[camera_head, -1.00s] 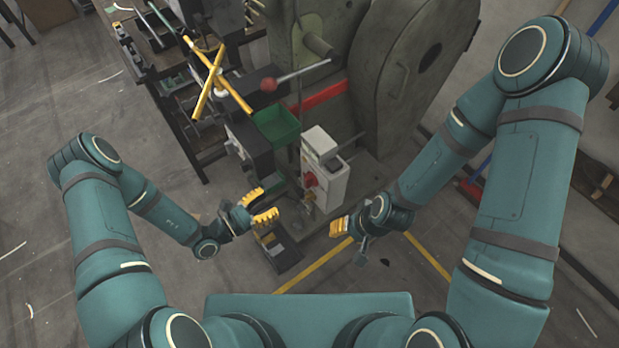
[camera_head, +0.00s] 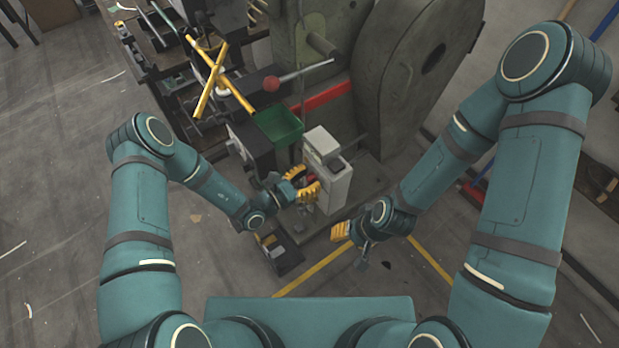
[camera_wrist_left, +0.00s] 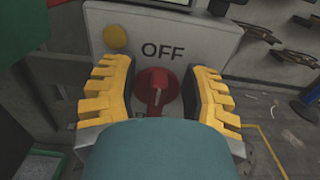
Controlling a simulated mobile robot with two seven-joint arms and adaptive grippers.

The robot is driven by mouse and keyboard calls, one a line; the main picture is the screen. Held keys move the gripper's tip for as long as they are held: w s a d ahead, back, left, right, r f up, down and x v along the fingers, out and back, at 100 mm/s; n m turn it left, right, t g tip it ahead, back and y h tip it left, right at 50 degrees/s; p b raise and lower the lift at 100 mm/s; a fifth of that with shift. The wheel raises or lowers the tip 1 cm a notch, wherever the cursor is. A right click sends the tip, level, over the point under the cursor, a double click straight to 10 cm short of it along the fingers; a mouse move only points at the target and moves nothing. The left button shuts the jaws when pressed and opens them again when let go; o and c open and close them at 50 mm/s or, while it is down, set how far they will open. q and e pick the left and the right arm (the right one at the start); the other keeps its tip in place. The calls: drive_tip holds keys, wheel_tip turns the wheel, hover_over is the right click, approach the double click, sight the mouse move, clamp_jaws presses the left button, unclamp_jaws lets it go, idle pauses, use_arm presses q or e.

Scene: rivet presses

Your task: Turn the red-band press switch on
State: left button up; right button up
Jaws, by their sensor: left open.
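The red-band press (camera_head: 395,70) carries a red band (camera_head: 325,96) across its grey-green body. Its white control box (camera_head: 340,183) stands in front. In the left wrist view, the box face (camera_wrist_left: 205,45) shows the word OFF above a red rotary switch (camera_wrist_left: 154,88). The switch's handle stands about upright in that view. My left gripper (camera_head: 303,182) is at the box, open. Its yellow fingers (camera_wrist_left: 160,95) are on either side of the switch, with a gap showing to each. My right gripper (camera_head: 347,232) is low, right of the box's base, apart from it; its jaw opening is unclear.
A yellow round button (camera_wrist_left: 115,38) is on the box face, upper left of the switch. A black pedal (camera_head: 283,257) is on the floor.

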use_arm(q)
clamp_jaws()
